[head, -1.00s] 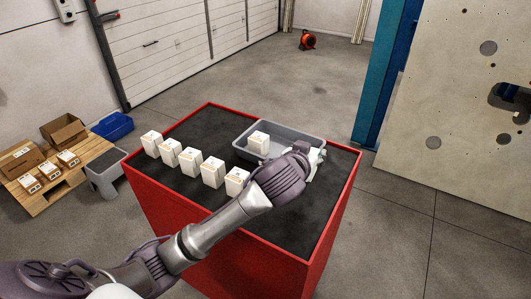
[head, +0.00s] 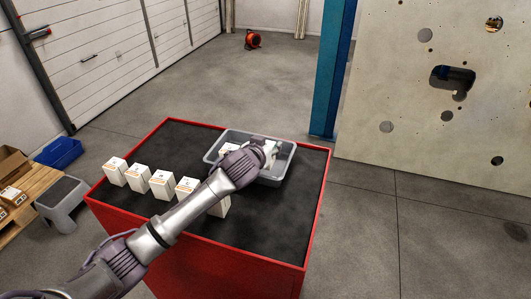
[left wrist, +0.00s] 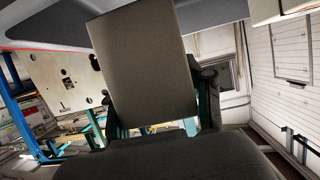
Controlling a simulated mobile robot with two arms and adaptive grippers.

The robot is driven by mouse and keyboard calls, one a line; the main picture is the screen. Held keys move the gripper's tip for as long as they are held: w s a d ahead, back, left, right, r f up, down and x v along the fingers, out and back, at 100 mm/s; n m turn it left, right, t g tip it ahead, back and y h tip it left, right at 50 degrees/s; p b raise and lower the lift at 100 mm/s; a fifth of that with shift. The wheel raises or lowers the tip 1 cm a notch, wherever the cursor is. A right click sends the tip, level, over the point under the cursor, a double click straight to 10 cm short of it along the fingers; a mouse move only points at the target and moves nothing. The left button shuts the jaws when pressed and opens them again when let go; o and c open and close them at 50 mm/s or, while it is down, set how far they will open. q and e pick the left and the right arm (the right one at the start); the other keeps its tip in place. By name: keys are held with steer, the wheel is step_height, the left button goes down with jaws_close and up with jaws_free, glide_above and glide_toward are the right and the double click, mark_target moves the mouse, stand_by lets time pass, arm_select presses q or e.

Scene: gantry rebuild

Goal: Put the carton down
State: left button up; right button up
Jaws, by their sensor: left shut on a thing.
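My left gripper (head: 269,153) is over the right part of the grey tray (head: 213,145) in the head view. It is shut on a carton (left wrist: 140,60), whose shaded face fills the upper middle of the left wrist view between the fingers. In the head view the arm and gripper mostly hide the held carton, and I cannot tell whether it touches the tray floor. Another white carton (head: 229,148) is in the left part of the tray, partly behind my arm. My right gripper is not in view.
The tray stands on a red-edged table with a dark top (head: 265,225). Several white cartons (head: 138,176) stand in a row at its left front, one partly behind my arm. The table's right front is clear. A grey stool (head: 62,200) and blue crate (head: 58,153) are on the left.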

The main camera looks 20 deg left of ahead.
arm_select(q)
steer(key=shift+a+f, duration=0.15)
steer(key=shift+a, duration=0.05)
step_height(320, 180, down, 3)
steer(key=shift+f+p, duration=0.2)
steer(key=shift+p, duration=0.25)
steer(key=shift+f, duration=0.2)
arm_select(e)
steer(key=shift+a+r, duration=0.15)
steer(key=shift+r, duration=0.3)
arm_select(q)
steer(key=shift+f, duration=0.1)
steer(key=shift+f, duration=0.15)
steer(key=o, duration=1.3)
